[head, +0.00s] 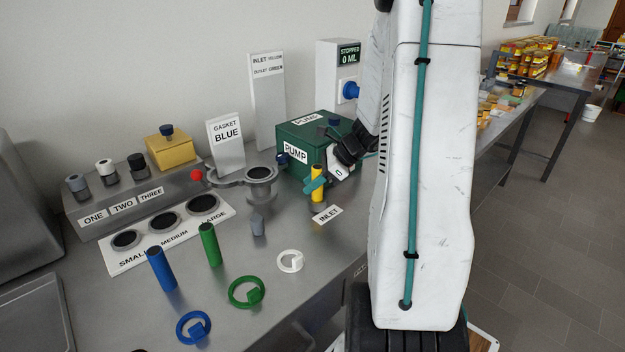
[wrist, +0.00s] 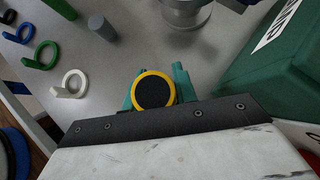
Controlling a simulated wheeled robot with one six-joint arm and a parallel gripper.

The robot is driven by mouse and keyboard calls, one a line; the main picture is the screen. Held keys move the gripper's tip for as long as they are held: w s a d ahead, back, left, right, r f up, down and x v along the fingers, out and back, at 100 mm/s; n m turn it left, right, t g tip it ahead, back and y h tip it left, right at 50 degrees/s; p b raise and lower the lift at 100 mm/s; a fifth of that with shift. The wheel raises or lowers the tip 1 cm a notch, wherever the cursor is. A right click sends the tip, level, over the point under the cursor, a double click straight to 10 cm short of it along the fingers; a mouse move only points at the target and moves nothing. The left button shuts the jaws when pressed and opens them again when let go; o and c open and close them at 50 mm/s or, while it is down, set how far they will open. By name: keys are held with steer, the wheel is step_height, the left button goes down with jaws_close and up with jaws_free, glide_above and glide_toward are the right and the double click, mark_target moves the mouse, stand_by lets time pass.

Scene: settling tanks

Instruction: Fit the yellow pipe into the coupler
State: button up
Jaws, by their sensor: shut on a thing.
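The yellow pipe (head: 318,194) is upright with a dark top, in front of the green pump box and just behind the INLET label (head: 327,214). My gripper (head: 316,184), with teal fingers, is shut on its upper part. In the wrist view the pipe (wrist: 153,91) shows end-on, a yellow rim around a black face, between the two teal fingers (wrist: 154,90). I cannot pick out the coupler for sure; the spot under the pipe's lower end is hidden in the wrist view. I cannot tell whether that end touches anything.
The green pump box (head: 300,135) stands close behind. A grey round vessel (head: 261,185) is to the left. A small grey cylinder (head: 258,225), green pipe (head: 210,244), blue pipe (head: 161,269) and white ring (head: 290,261) are on the bench, with bare metal between them.

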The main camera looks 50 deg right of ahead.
steer(key=shift+f, duration=1.1)
steer(key=o, duration=1.1)
steer(key=v, duration=0.8)
